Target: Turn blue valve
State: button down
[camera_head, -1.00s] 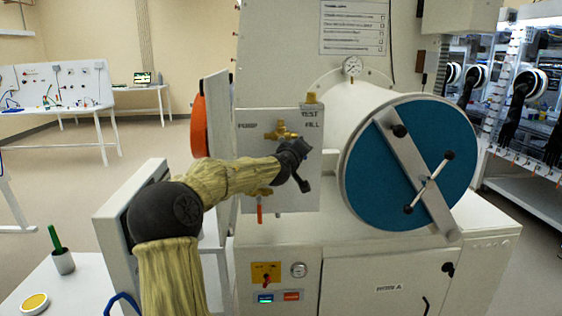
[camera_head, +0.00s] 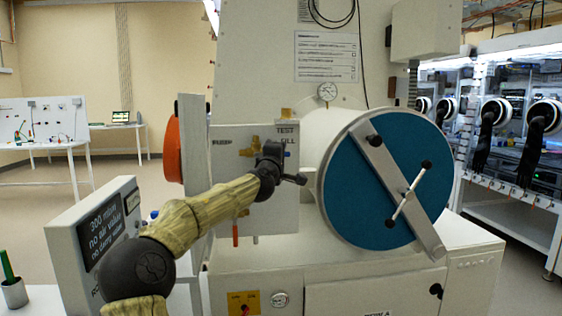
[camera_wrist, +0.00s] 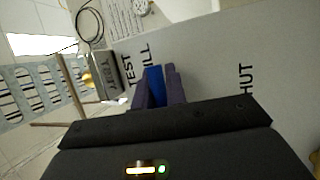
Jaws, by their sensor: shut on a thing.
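The blue valve handle (camera_wrist: 154,79) shows in the wrist view between my two dark fingers, beside the TEST and FILL lettering. My gripper (camera_wrist: 159,88) is shut on it. In the head view my gripper (camera_head: 275,156) is at the right part of the white valve panel (camera_head: 228,175), below the TEST and FILL labels. Only a small bit of blue (camera_head: 287,154) shows there. My gripper hides most of the handle and part of the brass fittings (camera_head: 252,145).
A round teal door (camera_head: 365,200) with a diagonal bar and a crank handle (camera_head: 408,195) stands close to the right. An orange disc (camera_head: 172,148) is left of the panel. A display box (camera_head: 95,235) stands at the lower left. A red-handled lever (camera_head: 235,234) hangs below.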

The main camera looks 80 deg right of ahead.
jog(key=shift+w+r, duration=0.1)
jog(key=shift+w, duration=0.1)
jog(key=c, duration=1.4)
grip_release()
jog(key=shift+w, duration=0.15)
jog(key=shift+c, duration=0.2)
jog(key=shift+s, duration=0.25)
jog(key=shift+a, duration=0.1)
jog(key=b+v, duration=0.4)
jog(key=v, duration=1.3)
jog(key=shift+b, duration=0.35)
